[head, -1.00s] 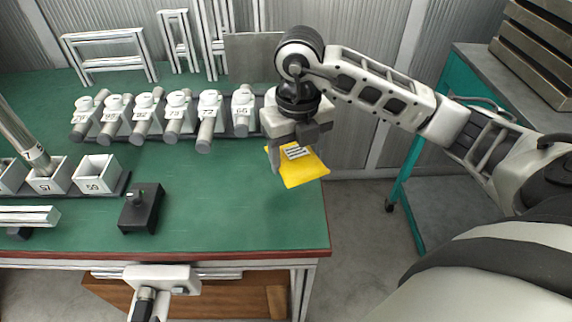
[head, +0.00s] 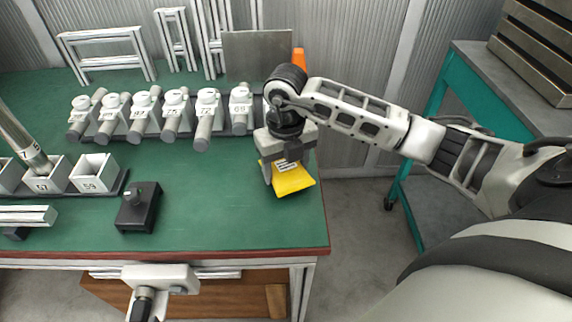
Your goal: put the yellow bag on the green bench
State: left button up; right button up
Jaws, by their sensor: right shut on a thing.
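The yellow bag (head: 293,181) is a flat yellow pouch with a striped label, in the right part of the head view over the right end of the green bench (head: 230,222). My right gripper (head: 282,168) is shut on the bag from above, and its fingers hide the bag's upper left part. I cannot tell whether the bag touches the bench top or hangs just above it.
A row of numbered white holders with grey cylinders (head: 160,113) stands along the back left. A black block with a knob (head: 138,207) and white numbered boxes (head: 93,173) sit at left. An orange cone (head: 299,58) is behind my right arm. The bench's front right is clear.

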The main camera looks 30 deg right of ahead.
aim_at(286, 166)
jog(key=o, duration=1.1)
jog(key=shift+r, duration=0.4)
notch_tip(286, 166, up, 12)
jog(key=shift+f+p, duration=0.25)
jog(key=shift+p, duration=0.25)
